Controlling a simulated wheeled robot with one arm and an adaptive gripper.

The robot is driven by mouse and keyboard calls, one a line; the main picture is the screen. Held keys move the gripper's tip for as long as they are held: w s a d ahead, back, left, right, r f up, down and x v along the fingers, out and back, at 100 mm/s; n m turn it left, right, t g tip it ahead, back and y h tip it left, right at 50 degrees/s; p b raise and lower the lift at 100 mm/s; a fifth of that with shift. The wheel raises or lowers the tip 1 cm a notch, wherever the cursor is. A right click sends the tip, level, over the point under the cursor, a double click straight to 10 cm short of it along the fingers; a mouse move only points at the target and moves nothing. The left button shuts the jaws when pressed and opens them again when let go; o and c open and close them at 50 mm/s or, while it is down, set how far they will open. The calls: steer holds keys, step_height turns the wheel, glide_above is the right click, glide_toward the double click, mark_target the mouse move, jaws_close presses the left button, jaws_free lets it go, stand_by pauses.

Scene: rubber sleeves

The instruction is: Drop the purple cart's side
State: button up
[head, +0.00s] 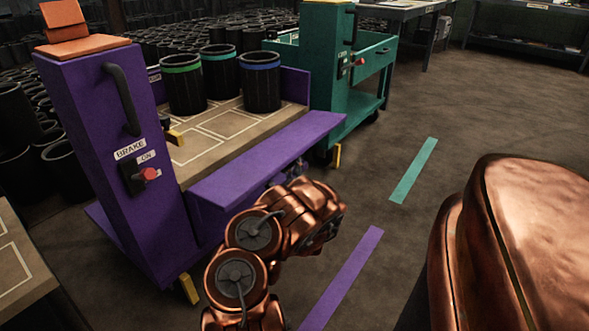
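The purple cart (115,150) stands at the left, with a tall end post, a dark handle and a red-knobbed switch labelled BRAKE ON. Its purple side (265,160) shows as a broad panel along the deck's near edge and appears to lean outward; its exact angle is hard to tell. A black and yellow catch (174,132) sits by the post at deck level. My copper arm reaches up from below to this side's outer face. My gripper (290,172) is mostly hidden behind my wrist, close to the panel's outer edge; contact and finger opening cannot be told.
Three black sleeves with green, teal and blue bands (262,82) stand on the cart's deck. A teal cart (325,75) stands behind, close to the purple one. Purple (342,280) and teal (413,172) floor strips mark open floor to the right.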

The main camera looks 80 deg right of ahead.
steer(key=v, duration=1.2)
